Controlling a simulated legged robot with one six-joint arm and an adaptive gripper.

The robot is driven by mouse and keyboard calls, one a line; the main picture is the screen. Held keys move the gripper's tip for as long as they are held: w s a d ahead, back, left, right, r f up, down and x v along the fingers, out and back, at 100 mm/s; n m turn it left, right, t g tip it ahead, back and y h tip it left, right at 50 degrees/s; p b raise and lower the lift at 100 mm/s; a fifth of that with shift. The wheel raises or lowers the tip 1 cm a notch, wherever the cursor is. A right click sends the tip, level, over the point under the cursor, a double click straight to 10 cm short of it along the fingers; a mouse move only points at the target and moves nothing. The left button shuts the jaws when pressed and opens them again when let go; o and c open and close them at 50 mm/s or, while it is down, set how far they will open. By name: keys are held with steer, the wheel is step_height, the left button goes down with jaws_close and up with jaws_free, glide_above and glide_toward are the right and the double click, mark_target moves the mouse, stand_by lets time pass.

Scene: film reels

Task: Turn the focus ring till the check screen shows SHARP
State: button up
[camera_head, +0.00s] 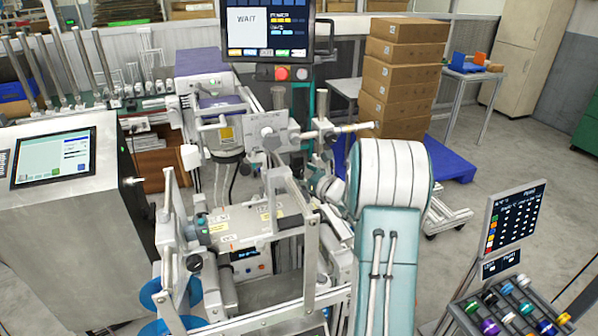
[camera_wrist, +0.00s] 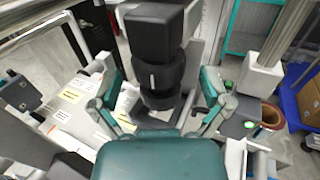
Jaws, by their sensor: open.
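A black lens-like unit shows in the wrist view, with a square block on top and stacked black rings below. The ribbed ring with a white mark (camera_wrist: 154,78), apparently the focus ring, is upright between my fingers. My gripper (camera_wrist: 160,84) is open, with one teal-and-grey finger on each side and gaps to the ring. I cannot make out my gripper in the head view.
A grey machine with a touch panel (camera_head: 54,157) stands at left. Stacked cartons (camera_head: 398,75) stand on a blue pallet (camera_head: 450,158) behind. A rack of coloured-capped items (camera_head: 512,305) and a small status screen (camera_head: 515,217) are at right. Metal posts and brackets crowd the bench.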

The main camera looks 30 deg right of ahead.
steer(key=shift+w, duration=0.35)
steer(key=shift+a, duration=0.1)
steer(key=c, duration=1.2)
steer(key=shift+o, duration=0.2)
steer(key=shift+n+g+y, duration=0.7)
steer(key=shift+n+y, duration=0.8)
steer(key=shift+y, duration=0.7)
